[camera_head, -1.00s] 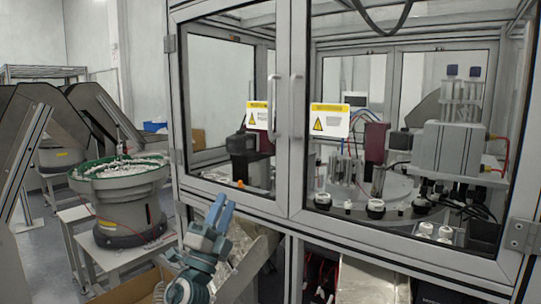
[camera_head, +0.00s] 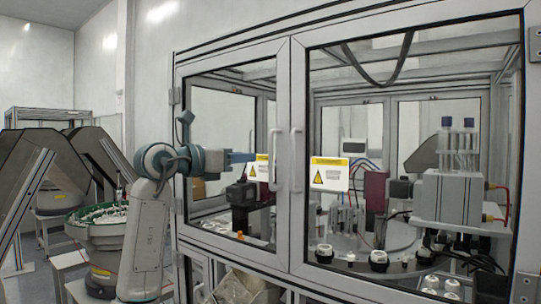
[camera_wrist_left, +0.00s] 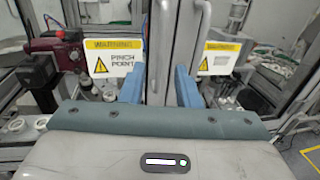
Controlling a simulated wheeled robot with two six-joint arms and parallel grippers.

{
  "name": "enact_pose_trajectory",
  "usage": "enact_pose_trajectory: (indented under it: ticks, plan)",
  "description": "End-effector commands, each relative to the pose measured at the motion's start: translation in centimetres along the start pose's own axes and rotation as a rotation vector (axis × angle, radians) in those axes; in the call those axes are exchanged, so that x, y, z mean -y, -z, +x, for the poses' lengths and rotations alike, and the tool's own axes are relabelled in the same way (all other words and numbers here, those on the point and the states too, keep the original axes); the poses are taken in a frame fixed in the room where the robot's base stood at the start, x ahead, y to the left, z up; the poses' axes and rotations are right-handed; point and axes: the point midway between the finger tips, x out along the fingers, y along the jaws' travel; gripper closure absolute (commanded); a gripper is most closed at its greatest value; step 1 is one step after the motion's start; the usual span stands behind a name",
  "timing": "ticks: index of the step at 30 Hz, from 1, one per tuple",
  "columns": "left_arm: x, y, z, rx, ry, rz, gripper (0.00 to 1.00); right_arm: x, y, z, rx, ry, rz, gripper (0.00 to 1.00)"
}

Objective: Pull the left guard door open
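The left guard door (camera_head: 185,225) is a grey metal frame with a clear pane and appears shut against the right door. Its vertical handle (camera_head: 272,160) is on its right side, beside a yellow-and-white warning label (camera_head: 259,168). My left gripper (camera_head: 250,157) is raised in front of this door, with its blue fingers pointing at the handle side. In the left wrist view the fingers (camera_wrist_left: 159,88) are spread apart, with the upright handle and frame area ahead between them. I see no clear contact with the handle. My right gripper is not in view.
The right guard door (camera_head: 299,225) has its own handle (camera_head: 296,160) close beside the left one. A bowl feeder (camera_head: 100,225) stands left of the cell, near my left arm. Vials and a rotary fixture are behind the panes.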

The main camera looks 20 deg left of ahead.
Motion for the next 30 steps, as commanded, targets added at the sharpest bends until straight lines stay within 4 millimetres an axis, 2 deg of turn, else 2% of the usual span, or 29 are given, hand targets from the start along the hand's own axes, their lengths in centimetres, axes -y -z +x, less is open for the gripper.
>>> enact_pose_trajectory:
  ticks: [9,15,20,27,30]
  plan:
    - [0.2,-0.4,6.1,0.000,0.005,-0.005,0.71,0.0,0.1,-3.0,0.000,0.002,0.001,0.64]
    - [0.1,-0.2,8.7,0.001,0.004,-0.003,0.71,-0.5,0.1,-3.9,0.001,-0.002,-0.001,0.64]
    - [0.1,0.0,9.5,0.001,0.003,-0.002,0.71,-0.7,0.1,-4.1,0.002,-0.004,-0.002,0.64]
    - [0.1,0.1,9.5,0.002,0.003,-0.001,0.71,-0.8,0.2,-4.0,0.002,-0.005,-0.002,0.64]
    - [0.1,0.1,9.5,0.002,0.003,-0.001,0.89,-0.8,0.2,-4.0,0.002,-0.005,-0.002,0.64]
